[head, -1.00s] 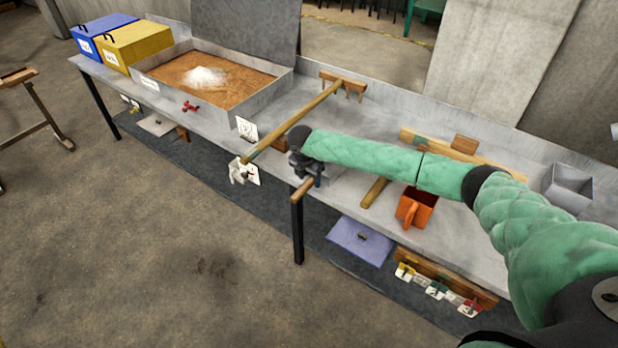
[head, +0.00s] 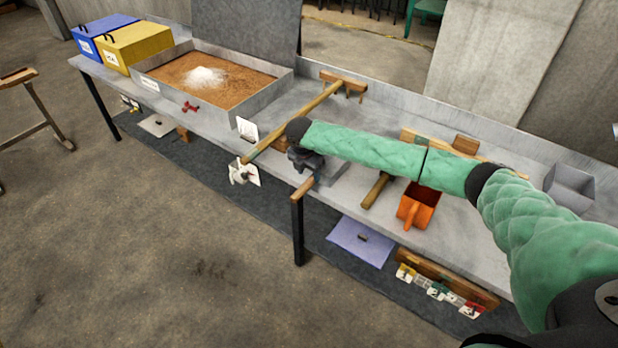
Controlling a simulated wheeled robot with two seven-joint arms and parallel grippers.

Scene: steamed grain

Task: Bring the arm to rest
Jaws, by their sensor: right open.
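My right arm, in a green quilted sleeve (head: 370,155), reaches from the lower right across the grey bench. My right gripper (head: 308,165) is dark, points down and is open, above the bench's front edge. I see nothing held in it. Its fingertips are small and partly dark against the bench. The handle of a wooden rake (head: 300,122) passes just left of my right wrist. A short wooden piece (head: 302,188) lies at the edge just below the gripper; I cannot tell if they touch. My left gripper is not in view.
The long grey bench (head: 345,200) holds a tray of brown grain with a white heap (head: 160,72), blue (head: 92,35) and yellow (head: 135,47) boxes, an orange scoop (head: 418,205) and a grey metal bin (head: 570,190). The floor in front (head: 150,250) is clear.

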